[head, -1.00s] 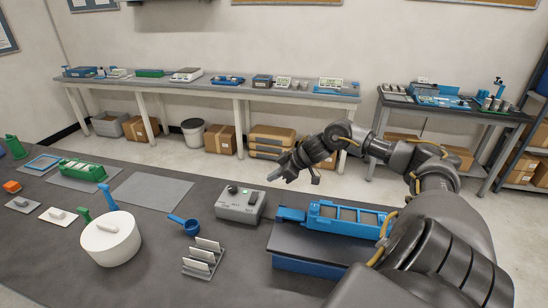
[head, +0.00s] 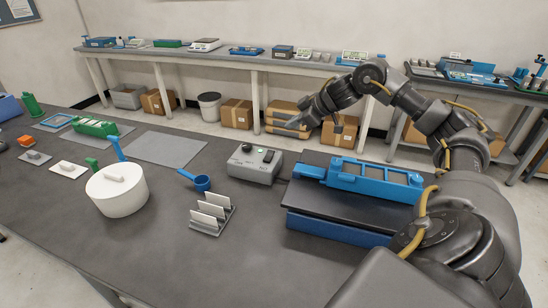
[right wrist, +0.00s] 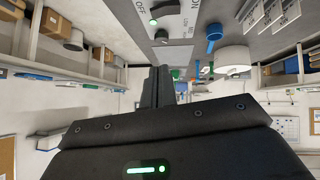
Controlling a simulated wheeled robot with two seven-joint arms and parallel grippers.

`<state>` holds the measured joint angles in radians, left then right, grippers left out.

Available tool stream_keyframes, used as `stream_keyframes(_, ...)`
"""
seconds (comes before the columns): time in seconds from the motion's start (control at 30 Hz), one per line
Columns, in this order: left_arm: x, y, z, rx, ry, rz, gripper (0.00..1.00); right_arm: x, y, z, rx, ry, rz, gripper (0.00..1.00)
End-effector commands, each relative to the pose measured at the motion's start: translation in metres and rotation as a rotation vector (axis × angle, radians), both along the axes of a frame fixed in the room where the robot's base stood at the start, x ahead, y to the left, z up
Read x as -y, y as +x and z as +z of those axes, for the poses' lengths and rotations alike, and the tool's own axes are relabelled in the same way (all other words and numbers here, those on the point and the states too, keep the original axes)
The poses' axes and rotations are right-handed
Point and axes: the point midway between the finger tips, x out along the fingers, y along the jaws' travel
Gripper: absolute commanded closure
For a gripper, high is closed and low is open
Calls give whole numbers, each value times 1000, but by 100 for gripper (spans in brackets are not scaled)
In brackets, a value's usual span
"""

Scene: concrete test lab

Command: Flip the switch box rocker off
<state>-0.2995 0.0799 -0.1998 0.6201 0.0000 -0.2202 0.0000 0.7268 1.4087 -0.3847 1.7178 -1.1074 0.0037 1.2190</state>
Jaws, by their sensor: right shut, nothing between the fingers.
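The grey switch box (head: 254,168) stands on the dark bench in the head view, with a black knob-like part (head: 247,147) and a green-marked part on top. In the right wrist view the switch box (right wrist: 198,22) is cut off by the top edge. My left gripper is out of view.
A blue tray-like fixture (head: 370,180) stands right of the box, under my right arm. A slotted card holder (head: 212,216), a blue scoop (head: 201,183) and a white lidded pot (head: 118,191) stand to the left. The bench front is clear.

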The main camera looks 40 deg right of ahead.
Motion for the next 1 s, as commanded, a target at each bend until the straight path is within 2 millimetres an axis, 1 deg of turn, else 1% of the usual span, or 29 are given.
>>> stream_keyframes(0.1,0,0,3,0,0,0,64,-1,-6,-5,-39,12,-8,100)
stream_keyframes(0.4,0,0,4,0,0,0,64,-1,-5,-6,-38,15,-11,100)
stream_keyframes(0.53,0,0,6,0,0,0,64,-3,0,-10,-38,18,-12,100)
stream_keyframes(0.67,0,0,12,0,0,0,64,-8,12,-21,-38,19,-10,100)
stream_keyframes(1.0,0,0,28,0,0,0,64,-24,60,-70,-39,20,-12,100)
